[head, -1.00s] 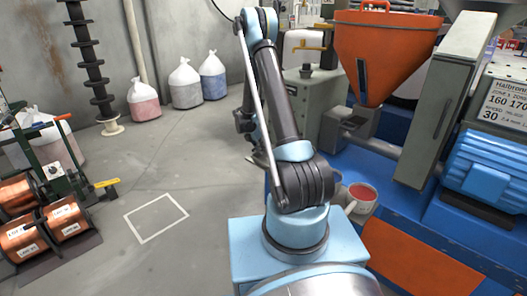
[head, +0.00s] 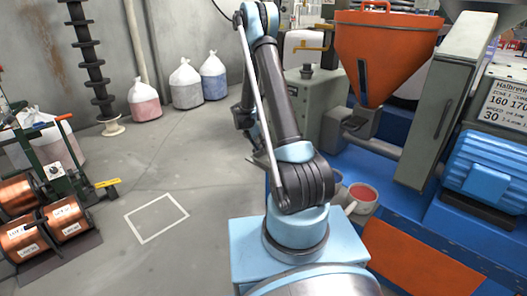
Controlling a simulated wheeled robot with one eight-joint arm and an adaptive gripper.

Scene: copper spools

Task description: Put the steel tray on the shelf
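I cannot make out the steel tray or the shelf in the head view. My arm rises in the middle of the picture and folds back down behind its own upper link. Its far end hangs at the left of that link, where a small dark part of what seems to be my gripper (head: 262,158) shows. The arm covers most of it, so I cannot see its fingers or whether it holds anything.
A blue machine (head: 487,168) with an orange hopper (head: 385,52) stands close on the right, a red-filled pot (head: 362,194) beside it. Copper spools (head: 62,219) on a rack are at left. Several bags (head: 213,76) stand by the wall. Floor around the white outline (head: 157,218) is clear.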

